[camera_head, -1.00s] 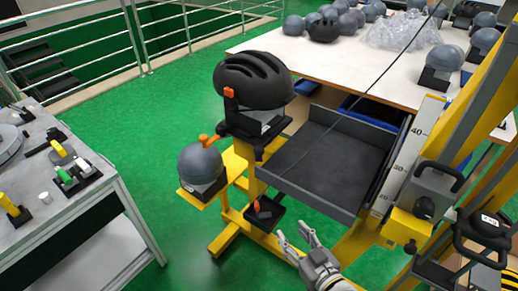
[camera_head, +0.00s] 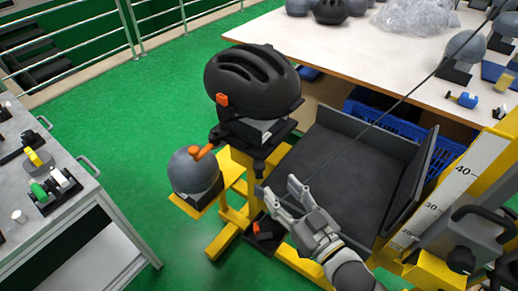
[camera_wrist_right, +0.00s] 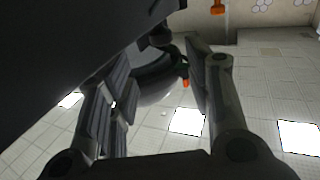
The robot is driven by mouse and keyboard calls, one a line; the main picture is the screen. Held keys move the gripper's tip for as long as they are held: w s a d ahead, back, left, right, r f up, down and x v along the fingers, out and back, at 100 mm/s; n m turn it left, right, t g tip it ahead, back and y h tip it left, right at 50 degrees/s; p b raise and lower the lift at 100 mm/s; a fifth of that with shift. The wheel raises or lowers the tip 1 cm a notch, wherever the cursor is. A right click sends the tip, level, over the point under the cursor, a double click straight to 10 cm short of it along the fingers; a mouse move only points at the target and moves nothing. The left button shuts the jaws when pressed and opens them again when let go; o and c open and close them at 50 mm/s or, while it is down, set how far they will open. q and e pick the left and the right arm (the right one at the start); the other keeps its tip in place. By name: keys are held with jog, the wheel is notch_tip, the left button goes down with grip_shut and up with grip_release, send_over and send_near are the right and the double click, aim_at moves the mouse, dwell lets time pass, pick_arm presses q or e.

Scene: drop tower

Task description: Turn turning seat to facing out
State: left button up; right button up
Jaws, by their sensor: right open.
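The seat (camera_head: 262,141) is a black plate on a yellow post. A black vented helmet (camera_head: 250,84) with an orange clip sits on a grey form on it. A grey ball-shaped form (camera_head: 194,172) with an orange lever (camera_head: 201,152) rests on a lower yellow bracket to the left. My right gripper (camera_head: 277,187) is open and empty, its fingertips below and right of the seat, apart from the helmet. In the right wrist view its fingers (camera_wrist_right: 160,85) are spread, with a dark rounded thing beyond them that I cannot identify surely. My left gripper is not in view.
A black tray (camera_head: 340,170) with raised walls lies right of the seat. A yellow tower with a scale (camera_head: 462,178) stands at the right. A white table (camera_head: 390,70) is behind, a grey bench (camera_head: 60,215) at the left. Green floor (camera_head: 120,130) is clear between.

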aim_at(262, 168)
jog(key=shift+w+a, duration=0.1)
jog(key=shift+w, duration=0.25)
jog(key=shift+w+a+r, duration=0.1)
jog(key=shift+w+a, duration=0.05)
jog(key=shift+a, duration=0.05)
jog(key=x, duration=0.3)
jog(key=shift+w+a+r+p, duration=0.1)
jog(key=shift+a+r+p, duration=0.1)
jog(key=shift+a+p, duration=0.15)
jog(key=x, duration=0.5)
jog(key=shift+d+f, duration=0.1)
jog(key=shift+f, duration=0.05)
jog(key=shift+w, duration=0.35)
jog(key=shift+a, duration=0.25)
jog(key=shift+c, duration=1)
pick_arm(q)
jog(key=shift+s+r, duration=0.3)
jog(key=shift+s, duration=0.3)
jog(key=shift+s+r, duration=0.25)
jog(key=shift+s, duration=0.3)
pick_arm(e)
grip_shut()
